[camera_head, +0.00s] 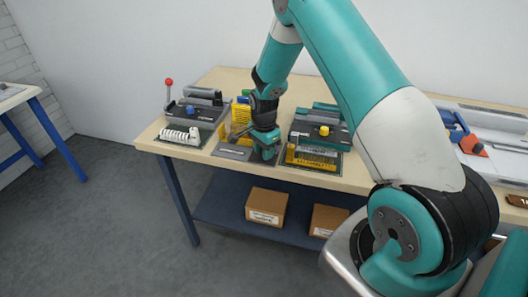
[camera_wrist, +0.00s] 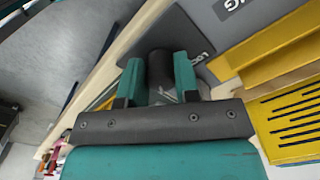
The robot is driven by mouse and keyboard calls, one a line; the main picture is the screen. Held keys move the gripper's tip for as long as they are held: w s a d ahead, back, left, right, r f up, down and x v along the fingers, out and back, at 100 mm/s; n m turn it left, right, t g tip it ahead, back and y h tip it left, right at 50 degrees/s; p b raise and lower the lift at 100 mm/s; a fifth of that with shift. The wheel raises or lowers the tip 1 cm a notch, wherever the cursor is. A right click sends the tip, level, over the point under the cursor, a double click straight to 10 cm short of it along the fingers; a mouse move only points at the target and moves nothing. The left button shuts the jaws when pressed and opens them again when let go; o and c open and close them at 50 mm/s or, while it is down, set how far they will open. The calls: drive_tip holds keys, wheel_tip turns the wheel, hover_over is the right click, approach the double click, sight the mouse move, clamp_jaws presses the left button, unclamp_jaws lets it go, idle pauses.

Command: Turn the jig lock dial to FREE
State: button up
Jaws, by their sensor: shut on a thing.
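The dial shows as a dark round knob (camera_wrist: 159,70) in the wrist view, standing on a dark plate (camera_wrist: 190,36) with a partly hidden label that begins "LO". My gripper (camera_wrist: 158,78) has its two teal fingers on either side of the knob and is shut on it. The fingers hide any pointer, so I cannot tell the dial's setting. In the head view my gripper (camera_head: 265,150) points down at the front of the bench's middle station, and the knob is hidden behind it.
A yellow block (camera_head: 240,117) stands just behind my gripper. A teal-and-black fixture (camera_head: 322,127) is to the right. A red-knobbed lever (camera_head: 169,82) and a white ribbed roller (camera_head: 180,135) are to the left. Cardboard boxes (camera_head: 266,205) sit on the lower shelf. Floor in front is clear.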

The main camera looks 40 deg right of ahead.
drive_tip(key=shift+m, duration=0.9)
drive_tip(key=o, duration=0.9)
wheel_tip(320, 180, up, 18)
drive_tip(key=shift+f+b, duration=0.25)
drive_tip(key=shift+b, duration=0.95)
